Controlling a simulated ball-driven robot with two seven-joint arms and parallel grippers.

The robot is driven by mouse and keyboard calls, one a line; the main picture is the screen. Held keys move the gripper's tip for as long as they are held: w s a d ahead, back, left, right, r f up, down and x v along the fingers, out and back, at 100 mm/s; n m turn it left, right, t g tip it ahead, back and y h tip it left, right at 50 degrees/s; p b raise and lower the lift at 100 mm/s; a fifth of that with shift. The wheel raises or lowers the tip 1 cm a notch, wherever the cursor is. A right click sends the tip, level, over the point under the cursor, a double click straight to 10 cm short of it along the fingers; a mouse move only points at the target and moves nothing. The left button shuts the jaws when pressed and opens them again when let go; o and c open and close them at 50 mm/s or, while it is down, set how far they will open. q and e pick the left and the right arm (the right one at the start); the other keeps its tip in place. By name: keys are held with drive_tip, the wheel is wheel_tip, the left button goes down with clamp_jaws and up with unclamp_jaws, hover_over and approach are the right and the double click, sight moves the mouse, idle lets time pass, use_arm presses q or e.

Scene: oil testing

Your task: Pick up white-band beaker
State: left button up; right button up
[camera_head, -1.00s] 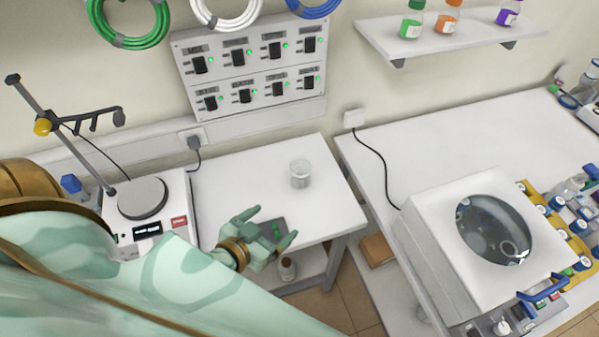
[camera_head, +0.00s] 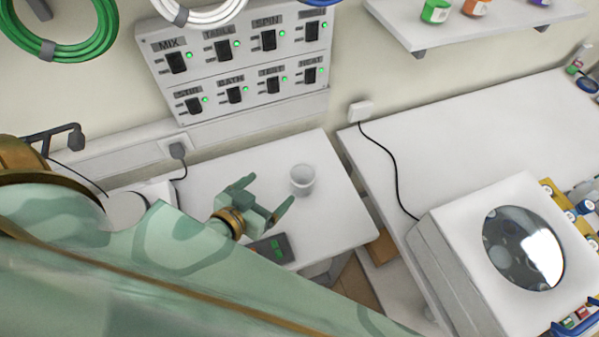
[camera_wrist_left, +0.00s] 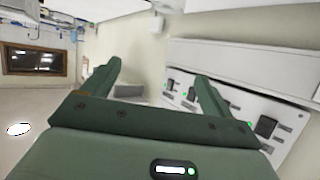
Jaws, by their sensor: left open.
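A white beaker (camera_head: 302,180) stands upright on the white table (camera_head: 330,222) in the head view. It is a small open cup; I cannot make out a separate band on it. My left gripper (camera_head: 267,202) is open and empty, to the left of the beaker and apart from it. The left wrist view shows its two green fingers (camera_wrist_left: 157,85) spread with nothing between them, facing the wall panel; the beaker is not recognisable there. My right gripper is not in view.
A dark device with a green display (camera_head: 274,249) lies on the table just below my left gripper. A white box with a round window (camera_head: 465,262) stands on the right bench. A switch panel (camera_head: 238,66) hangs on the wall behind. A black cable (camera_head: 396,175) runs down the right bench.

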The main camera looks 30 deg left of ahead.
use_arm(q)
wheel_tip(320, 180, down, 6)
drive_tip(key=b, duration=0.7)
approach(309, 169)
drive_tip(key=shift+w+f, duration=0.15)
drive_tip(key=shift+w, duration=0.45)
drive_tip(key=x, duration=0.5)
drive_tip(key=shift+w+f+b, duration=0.15)
drive_tip(key=shift+f+b, duration=0.1)
drive_tip(key=shift+b, duration=0.05)
drive_tip(key=c, duration=1.1)
drive_tip(key=shift+r, duration=0.1)
